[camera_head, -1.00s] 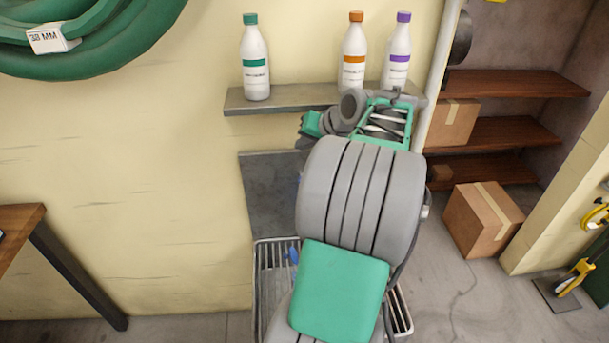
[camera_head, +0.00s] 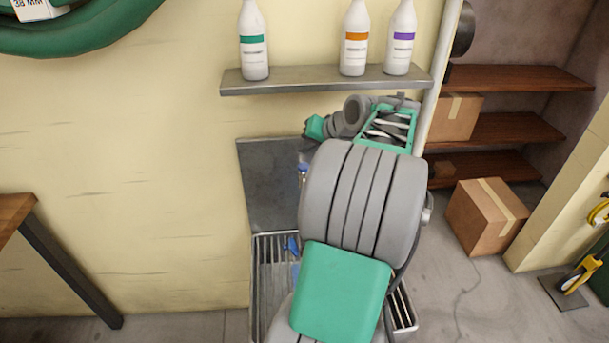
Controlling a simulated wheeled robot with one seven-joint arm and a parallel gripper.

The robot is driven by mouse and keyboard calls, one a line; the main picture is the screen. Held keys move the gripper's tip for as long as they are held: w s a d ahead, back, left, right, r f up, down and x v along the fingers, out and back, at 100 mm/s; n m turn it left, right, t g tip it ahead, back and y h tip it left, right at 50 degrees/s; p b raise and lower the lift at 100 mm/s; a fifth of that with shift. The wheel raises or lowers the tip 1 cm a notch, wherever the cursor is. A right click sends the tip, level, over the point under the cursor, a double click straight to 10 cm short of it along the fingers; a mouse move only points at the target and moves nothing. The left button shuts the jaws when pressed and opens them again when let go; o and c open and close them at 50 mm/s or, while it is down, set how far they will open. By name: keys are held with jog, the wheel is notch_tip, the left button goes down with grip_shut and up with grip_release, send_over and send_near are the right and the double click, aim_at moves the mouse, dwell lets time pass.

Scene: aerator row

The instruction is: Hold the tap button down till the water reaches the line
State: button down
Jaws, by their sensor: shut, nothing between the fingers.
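My arm covers the middle of the view and bends down behind itself at the wall. The dark end of my gripper (camera_head: 307,152) shows small below a green wrist part, in front of the grey wall panel (camera_head: 268,185); it is shut and empty. A small blue-topped piece (camera_head: 303,168) shows just below it, beside my arm; I cannot tell whether they touch. More blue (camera_head: 291,245) shows over the wire-barred basin (camera_head: 268,262) beneath. My arm hides much of the basin. I can make out no water level or line.
A grey shelf (camera_head: 285,85) above my wrist holds white bottles with green (camera_head: 254,45), orange (camera_head: 354,40) and purple (camera_head: 400,40) labels. A pipe (camera_head: 437,90) runs at its right. Cardboard boxes (camera_head: 487,215) and a table (camera_head: 15,212) stand to the sides.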

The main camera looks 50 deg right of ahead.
aim_at(301, 163)
jog(key=shift+f+b, duration=0.4)
jog(key=shift+f, duration=0.85)
dwell(0.9)
jog(key=shift+f, duration=0.4)
jog(key=shift+f+b, duration=0.45)
jog(key=shift+f, duration=0.2)
dwell(4.8)
